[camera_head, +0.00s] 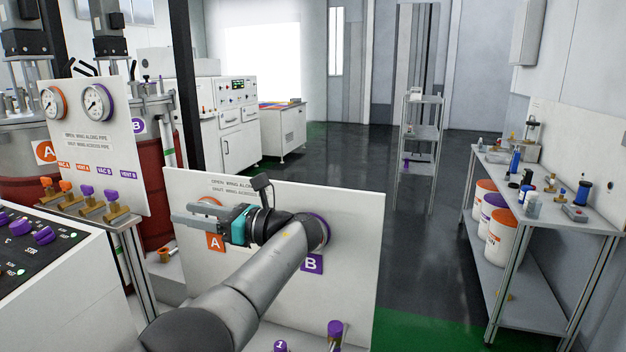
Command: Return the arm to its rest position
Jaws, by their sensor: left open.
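My left arm reaches in from the bottom, and its left gripper (182,217) points to the left in front of a white panel (352,218). The gripper is open, and no object shows between its fingers. The panel carries an orange "A" label (215,242) just below the gripper and a purple "B" label (312,264) right of the forearm. The arm hides part of the panel and the gauges behind it. My right gripper is not in view.
A second panel (100,140) with gauges and valves stands at left, above a control console (40,265). A purple-topped valve (335,329) is at the bottom, near the arm. A workbench (590,220) with bottles stands at right. The dark floor (345,160) in the middle is clear.

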